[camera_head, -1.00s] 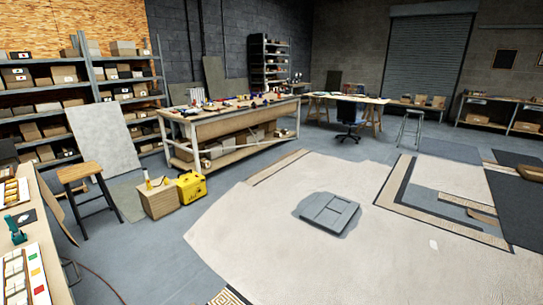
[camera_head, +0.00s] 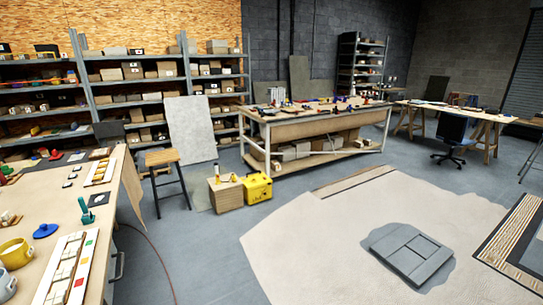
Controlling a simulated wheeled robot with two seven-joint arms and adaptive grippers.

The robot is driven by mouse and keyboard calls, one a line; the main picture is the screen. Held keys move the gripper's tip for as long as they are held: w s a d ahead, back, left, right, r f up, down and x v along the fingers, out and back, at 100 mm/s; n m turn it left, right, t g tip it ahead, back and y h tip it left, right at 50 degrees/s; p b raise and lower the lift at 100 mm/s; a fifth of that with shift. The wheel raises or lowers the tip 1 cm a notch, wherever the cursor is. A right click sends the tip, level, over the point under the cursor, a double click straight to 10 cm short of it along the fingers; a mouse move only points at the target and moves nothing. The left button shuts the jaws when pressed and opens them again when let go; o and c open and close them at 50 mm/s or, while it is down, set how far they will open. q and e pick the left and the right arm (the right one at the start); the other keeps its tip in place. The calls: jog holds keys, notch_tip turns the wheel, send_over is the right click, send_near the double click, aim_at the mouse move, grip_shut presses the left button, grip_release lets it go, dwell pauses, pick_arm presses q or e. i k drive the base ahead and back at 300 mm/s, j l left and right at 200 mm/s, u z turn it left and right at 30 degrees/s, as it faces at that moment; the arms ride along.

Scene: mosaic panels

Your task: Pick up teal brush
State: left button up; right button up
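A teal object with an upright handle, seemingly the teal brush (camera_head: 86,211), stands on the wooden table (camera_head: 122,192) at the left. It is near the table's right edge, behind a white tray of tiles (camera_head: 66,272). It is too small to make out its bristles. Neither of my grippers shows in the head view.
Grey floor (camera_head: 200,255) is open right of the table.

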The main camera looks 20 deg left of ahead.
aim_at(80, 200)
jog(key=i+j+u, duration=0.1)
jog(key=i+u, duration=0.2)
jog(key=u, duration=0.15)
jog(key=i+u, duration=0.95)
jog(key=i, duration=0.2)
jog(key=i+z, duration=0.3)
jog(key=i, duration=0.5)
jog(key=i+j+z, duration=0.1)
jog(key=i+z, duration=0.2)
jog(key=i, duration=0.55)
jog(key=u, duration=2)
